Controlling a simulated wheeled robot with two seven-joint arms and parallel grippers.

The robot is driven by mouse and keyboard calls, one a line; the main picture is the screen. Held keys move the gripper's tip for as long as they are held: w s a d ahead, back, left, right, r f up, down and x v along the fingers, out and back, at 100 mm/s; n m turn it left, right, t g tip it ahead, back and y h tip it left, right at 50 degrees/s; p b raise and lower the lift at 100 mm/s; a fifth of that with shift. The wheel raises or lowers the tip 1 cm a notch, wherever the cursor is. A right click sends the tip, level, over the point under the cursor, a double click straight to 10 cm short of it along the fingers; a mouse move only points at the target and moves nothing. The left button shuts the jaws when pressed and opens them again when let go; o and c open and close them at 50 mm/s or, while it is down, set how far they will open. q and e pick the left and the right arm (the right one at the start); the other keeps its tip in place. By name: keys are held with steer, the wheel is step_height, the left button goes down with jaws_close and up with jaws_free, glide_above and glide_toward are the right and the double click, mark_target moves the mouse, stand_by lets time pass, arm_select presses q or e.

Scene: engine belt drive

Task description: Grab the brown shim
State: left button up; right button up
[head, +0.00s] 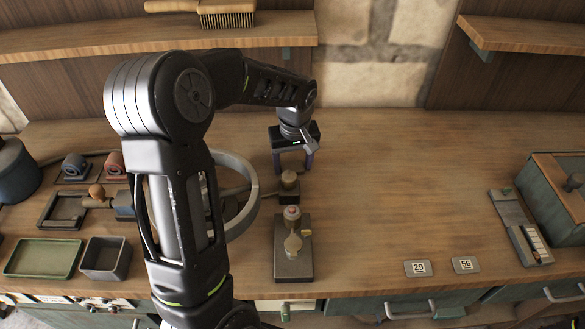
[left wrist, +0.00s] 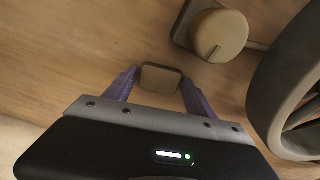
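My left gripper (head: 293,163) points down over the bench in the head view, its two purple fingers spread apart. In the left wrist view, a small brown block (left wrist: 161,78), which looks like the brown shim, lies between the tips of my left gripper (left wrist: 160,80). Narrow gaps seem to show on both sides of it, so the fingers look open around it and not clamped. In the head view I cannot make the shim out clearly. My right gripper is not in view.
A round knob on a base (left wrist: 218,36) and a large ring (left wrist: 290,90) stand close by. A post fixture (head: 293,262) stands nearer the front. Trays (head: 42,258) are at left, number tags (head: 417,268) at right. The bench's right middle is clear.

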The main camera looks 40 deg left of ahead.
mark_target(293, 168)
arm_select(q)
steer(key=c, duration=1.3)
steer(key=shift+r, duration=0.1)
steer(key=shift+c, duration=0.2)
step_height(293, 168, up, 10)
steer(key=b, duration=0.1)
